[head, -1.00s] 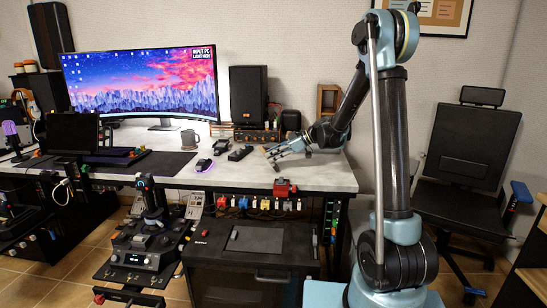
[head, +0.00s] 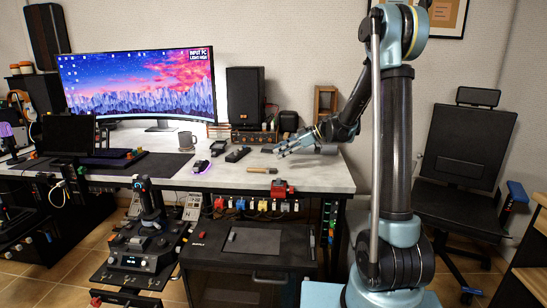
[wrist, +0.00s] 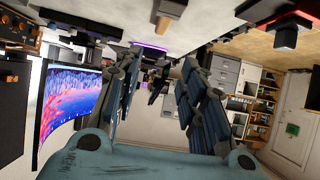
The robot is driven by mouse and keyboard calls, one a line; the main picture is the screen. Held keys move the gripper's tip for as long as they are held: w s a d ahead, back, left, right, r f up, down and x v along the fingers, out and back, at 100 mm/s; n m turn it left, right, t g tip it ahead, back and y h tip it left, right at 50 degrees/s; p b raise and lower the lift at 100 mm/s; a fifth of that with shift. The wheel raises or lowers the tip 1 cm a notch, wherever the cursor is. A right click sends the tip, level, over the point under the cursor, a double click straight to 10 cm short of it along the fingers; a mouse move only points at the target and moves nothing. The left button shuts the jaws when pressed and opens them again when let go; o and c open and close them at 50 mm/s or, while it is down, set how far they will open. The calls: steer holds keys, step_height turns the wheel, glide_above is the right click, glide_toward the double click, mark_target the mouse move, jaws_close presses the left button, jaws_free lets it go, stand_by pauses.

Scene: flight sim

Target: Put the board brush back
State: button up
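A small brush-like object with a light wooden handle (head: 262,170) lies on the desk near its front edge; I take it to be the board brush. My gripper (head: 280,149) is low over the right part of the desktop, just behind and to the right of the brush, apart from it. In the wrist view my gripper (wrist: 162,62) has its fingers spread with nothing held between them.
The desk (head: 325,178) also bears a curved monitor (head: 140,82), a mug (head: 187,140), a speaker (head: 245,97) and small dark devices (head: 238,154). A red clamp-like item (head: 281,189) sits at the front edge. A chair (head: 465,145) stands at the right.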

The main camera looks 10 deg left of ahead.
steer(key=v, duration=0.6)
steer(key=s+d+m+t+h, duration=0.1)
steer(key=s+d+m+h, duration=0.2)
steer(key=s+d+m, duration=0.5)
steer(key=s+d+f+m+h, duration=0.3)
steer(key=s+d, duration=0.3)
steer(key=s, duration=0.3)
steer(key=s+d+f+m+t+h, duration=0.1)
steer(key=s+d+f+m+h, duration=0.2)
steer(key=s, duration=0.7)
steer(key=s+d+f+m+t+h, duration=0.1)
steer(key=s+d+f+m+h, duration=0.2)
steer(key=s+d+f, duration=0.3)
steer(key=s+d+m, duration=0.1)
steer(key=s+d, duration=0.2)
steer(key=s, duration=0.1)
steer(key=shift+s+d+f, duration=0.2)
steer(key=shift+d+f, duration=0.05)
steer(key=shift+f, duration=0.05)
steer(key=shift+w+f, duration=0.2)
steer(key=shift+w, duration=0.2)
steer(key=shift+c, duration=0.6)
